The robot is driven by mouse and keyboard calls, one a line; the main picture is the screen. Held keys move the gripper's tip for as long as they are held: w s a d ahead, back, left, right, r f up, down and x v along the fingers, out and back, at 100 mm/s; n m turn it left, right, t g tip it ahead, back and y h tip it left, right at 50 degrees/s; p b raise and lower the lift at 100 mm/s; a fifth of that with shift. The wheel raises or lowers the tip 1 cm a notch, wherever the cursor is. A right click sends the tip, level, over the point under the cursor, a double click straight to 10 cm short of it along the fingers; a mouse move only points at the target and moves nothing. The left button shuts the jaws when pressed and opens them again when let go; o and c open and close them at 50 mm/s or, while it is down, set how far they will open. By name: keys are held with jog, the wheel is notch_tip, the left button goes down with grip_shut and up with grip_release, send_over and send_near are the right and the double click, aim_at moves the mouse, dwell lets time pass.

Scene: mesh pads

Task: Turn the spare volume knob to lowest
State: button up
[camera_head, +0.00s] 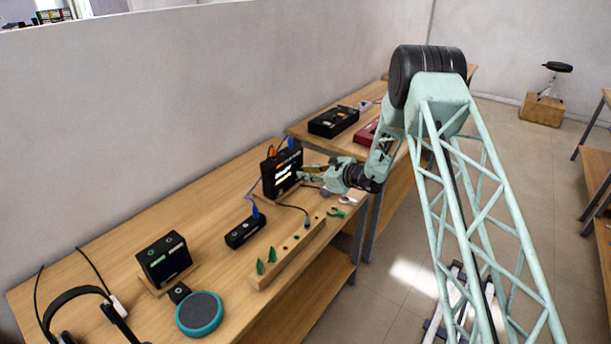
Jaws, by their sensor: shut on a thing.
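My gripper (314,172) is at the front right side of an upright black box (268,178) with pale labels, on the far part of the near bench. Its fingers are closed at the box's face, on what looks like a small knob there. The knob itself is hidden or too small to make out. The arm reaches in from the right. Another upright black unit (165,260) with a green display and small round controls stands at the front left. I cannot tell whether one of these is a volume knob.
A low black box (245,231) with a blue plug and a wooden strip (288,256) with green pieces lie on the bench (130,235). Headphones (85,297) and a teal round speaker (199,313) are at the front. A second bench (305,130) stands behind.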

jog(key=shift+r, duration=0.1)
jog(key=o, duration=0.8)
jog(key=shift+o, duration=0.2)
jog(key=shift+s+d, duration=0.1)
jog(key=shift+d, duration=0.05)
jog(key=v, duration=1.1)
jog(key=shift+s+d, duration=0.15)
jog(key=shift+d, duration=0.05)
jog(key=shift+r, duration=0.25)
